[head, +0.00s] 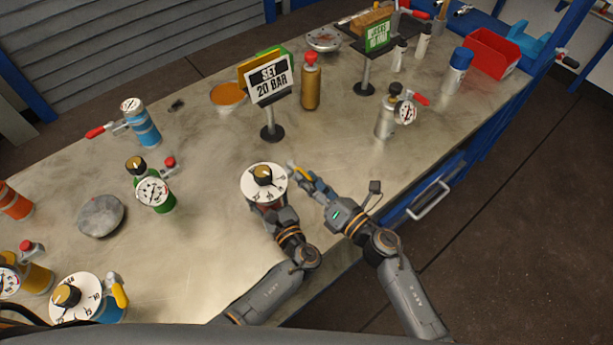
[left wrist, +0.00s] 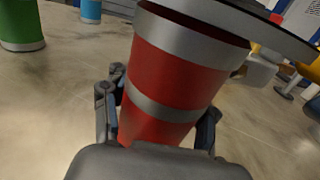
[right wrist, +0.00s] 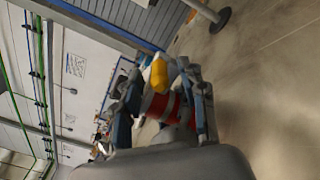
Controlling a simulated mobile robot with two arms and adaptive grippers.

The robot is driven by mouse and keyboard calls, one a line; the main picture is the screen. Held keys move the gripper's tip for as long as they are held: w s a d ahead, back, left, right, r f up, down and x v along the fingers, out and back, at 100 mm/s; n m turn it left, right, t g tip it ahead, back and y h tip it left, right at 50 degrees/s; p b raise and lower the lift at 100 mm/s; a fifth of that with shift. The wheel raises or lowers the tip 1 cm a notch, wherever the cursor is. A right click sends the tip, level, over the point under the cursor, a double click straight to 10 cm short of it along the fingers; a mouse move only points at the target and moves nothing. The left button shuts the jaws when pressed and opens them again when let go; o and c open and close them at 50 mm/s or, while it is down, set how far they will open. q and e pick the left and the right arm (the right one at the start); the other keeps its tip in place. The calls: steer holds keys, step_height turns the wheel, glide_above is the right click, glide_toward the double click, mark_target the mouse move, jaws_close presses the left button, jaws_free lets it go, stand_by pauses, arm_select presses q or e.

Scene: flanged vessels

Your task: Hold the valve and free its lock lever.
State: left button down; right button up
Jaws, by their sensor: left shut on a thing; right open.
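The valve is a red vessel with silver bands and a white dial (head: 251,184) with a gold and black knob on top. My left gripper (head: 270,207) is shut around its body; the red body (left wrist: 172,75) sits between the fingers in the left wrist view, slightly tilted in the picture. The yellow lock lever (right wrist: 159,75) lies between the spread fingers of my right gripper (right wrist: 163,88) in the right wrist view. In the head view my right gripper (head: 308,182) is beside the dial's right edge. Whether a finger touches the lever is unclear.
The bench (head: 200,210) is bare around the valve. A "SET 20 BAR" sign (head: 269,85) stands behind it. A green vessel (head: 160,205) with a dial stands to the left, a silver one (head: 385,122) to the right. A red bin (head: 490,54) is at the back right.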

mark_target(293, 164)
steer(key=shift+w+a, duration=0.4)
jaws_close()
steer(key=shift+w+d+g, duration=0.1)
steer(key=shift+g, duration=0.2)
steer(key=shift+w+d+f+n+g+y, duration=0.15)
steer(key=shift+w+n+g+y, duration=0.6)
steer(key=shift+n+g, duration=1)
steer(key=shift+w+d+r+n+g+y, duration=0.1)
steer(key=shift+w+d+n+g+y, duration=0.3)
steer(key=shift+n+g+y, duration=1.25)
steer(key=shift+w+d+f+n+g+y, duration=0.1)
steer(key=shift+w+n+g, duration=0.8)
steer(key=shift+g, duration=1.7)
steer(key=shift+s+n+g, duration=0.1)
steer(key=shift+n+g, duration=0.2)
